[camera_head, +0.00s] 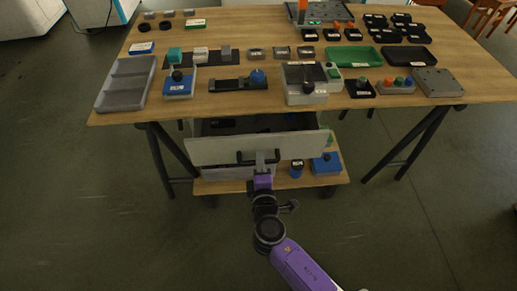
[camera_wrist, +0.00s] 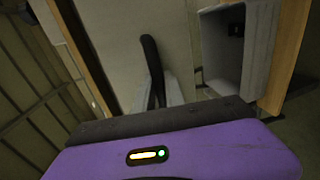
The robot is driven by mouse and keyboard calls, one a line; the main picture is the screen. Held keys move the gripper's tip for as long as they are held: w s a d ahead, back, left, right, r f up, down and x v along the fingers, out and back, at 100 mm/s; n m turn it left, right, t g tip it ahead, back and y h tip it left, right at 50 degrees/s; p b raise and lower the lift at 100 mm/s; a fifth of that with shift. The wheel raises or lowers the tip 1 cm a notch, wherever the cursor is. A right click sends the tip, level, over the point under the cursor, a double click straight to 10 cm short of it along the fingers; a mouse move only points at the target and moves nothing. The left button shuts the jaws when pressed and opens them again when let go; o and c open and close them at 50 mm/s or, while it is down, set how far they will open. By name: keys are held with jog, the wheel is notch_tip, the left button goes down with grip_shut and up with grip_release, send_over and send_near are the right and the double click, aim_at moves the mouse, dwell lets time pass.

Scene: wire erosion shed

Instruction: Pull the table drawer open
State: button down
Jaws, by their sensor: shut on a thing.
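The table drawer (camera_head: 225,149) under the wooden table is pulled out, with its pale front panel towards me and its dark inside showing behind the panel. Dark items lie inside it. A dark bar handle (camera_head: 245,156) is on the front panel. It also shows in the wrist view as a black bar (camera_wrist: 152,60). My gripper (camera_head: 264,160) is at the handle, shut on it. In the wrist view the fingers (camera_wrist: 160,92) are around the bar, partly hidden by the purple gripper body.
The wooden table (camera_head: 230,103) carries trays, small devices and black boxes. A lower shelf (camera_head: 235,187) below the drawer holds a blue device (camera_head: 325,165) and other small items. Black table legs stand on both sides. The floor in front is clear.

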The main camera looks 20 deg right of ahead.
jog(key=f+b+v, duration=0.1)
jog(key=f+v, duration=0.1)
jog(key=v, duration=0.8)
jog(key=s+f+b+v, duration=0.1)
jog(key=f+v, duration=0.1)
jog(key=v, duration=0.7)
jog(key=shift+s+a, duration=0.3)
jog(key=c, duration=1.4)
grip_release()
jog(key=shift+c, duration=0.2)
jog(key=v, duration=0.7)
jog(key=shift+s, duration=0.35)
jog(key=shift+a, duration=0.15)
